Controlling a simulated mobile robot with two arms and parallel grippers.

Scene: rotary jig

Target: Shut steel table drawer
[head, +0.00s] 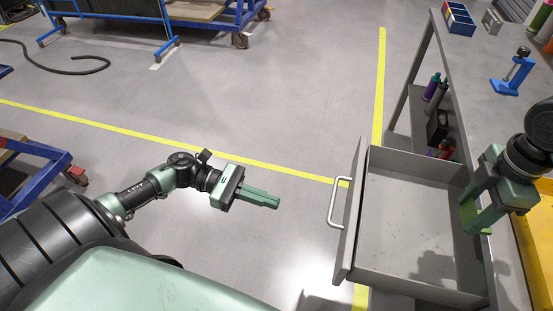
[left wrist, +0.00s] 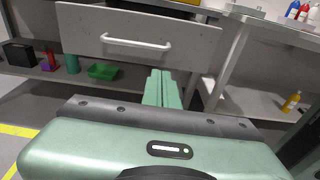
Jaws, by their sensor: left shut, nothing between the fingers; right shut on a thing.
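The steel table drawer (head: 415,225) is pulled well out in the head view and looks empty. Its front with the bar handle (head: 336,203) faces left. The left wrist view shows the grey drawer front (left wrist: 82,30) and handle (left wrist: 135,43) ahead. My left gripper (head: 276,203) is shut and empty, left of the handle and apart from it; its fingers (left wrist: 162,88) point toward the drawer front. My right gripper (head: 476,228) is shut at the steel table's (head: 465,105) front edge, where the drawer meets it. Its exact hold is partly hidden.
A blue clamp-like stand (head: 510,75) and a blue bin (head: 459,19) stand on the table. Bottles (head: 433,90) sit on the lower shelf, and a yellow tray (head: 540,225) is at the right. Floor between my left gripper and the drawer is clear. Blue carts stand farther off.

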